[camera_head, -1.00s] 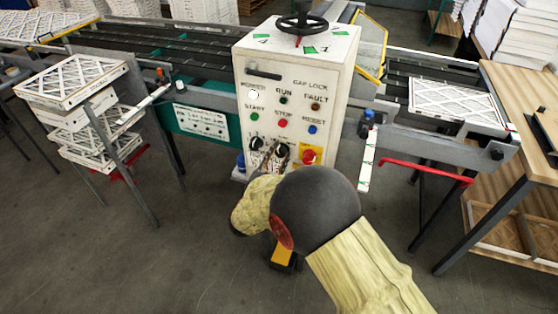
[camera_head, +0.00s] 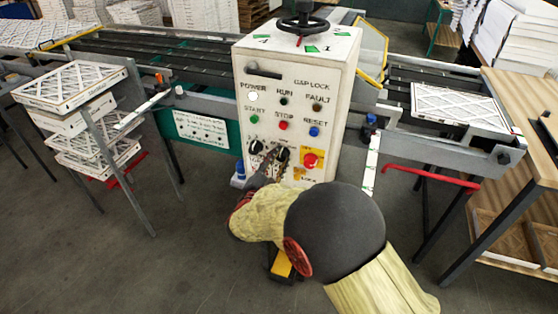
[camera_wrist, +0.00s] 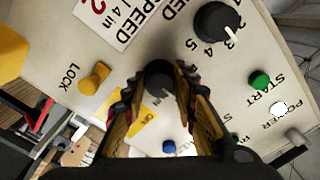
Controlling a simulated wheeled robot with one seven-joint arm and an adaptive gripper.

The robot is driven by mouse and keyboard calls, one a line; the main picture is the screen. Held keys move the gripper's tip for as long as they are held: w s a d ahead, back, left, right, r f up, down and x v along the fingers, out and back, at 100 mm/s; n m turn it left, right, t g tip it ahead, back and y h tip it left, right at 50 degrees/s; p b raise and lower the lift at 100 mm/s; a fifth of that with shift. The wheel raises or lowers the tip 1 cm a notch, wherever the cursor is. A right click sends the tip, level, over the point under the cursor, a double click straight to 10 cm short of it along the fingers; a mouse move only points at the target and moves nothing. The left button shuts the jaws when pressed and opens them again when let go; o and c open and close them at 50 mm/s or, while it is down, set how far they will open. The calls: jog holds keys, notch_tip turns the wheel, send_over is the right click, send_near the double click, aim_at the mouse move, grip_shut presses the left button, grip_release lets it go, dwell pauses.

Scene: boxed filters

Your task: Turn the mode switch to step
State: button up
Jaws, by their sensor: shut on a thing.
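The mode switch is a black round knob (camera_head: 283,153) low on the front of the white control box (camera_head: 270,105). In the wrist view the knob (camera_wrist: 159,72) sits between the two fingers of my gripper (camera_wrist: 157,88). The fingers are shut on it from both sides. In the head view my gripper (camera_head: 271,164) reaches the panel from below, its back covered partly by my arm. The labels around this knob are mostly covered by the fingers, so its pointed-to setting cannot be read.
The speed knob (camera_wrist: 214,22) with numbers is close beside the held knob. A yellow lock knob (camera_wrist: 94,78) is on the other side. A red stop knob on yellow (camera_head: 310,160) stands right of my gripper. Conveyor rails (camera_head: 440,150) flank the box.

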jog(key=o, duration=1.2)
jog(key=shift+c, duration=0.2)
jog(key=shift+s, duration=0.1)
jog(key=v, duration=1.2)
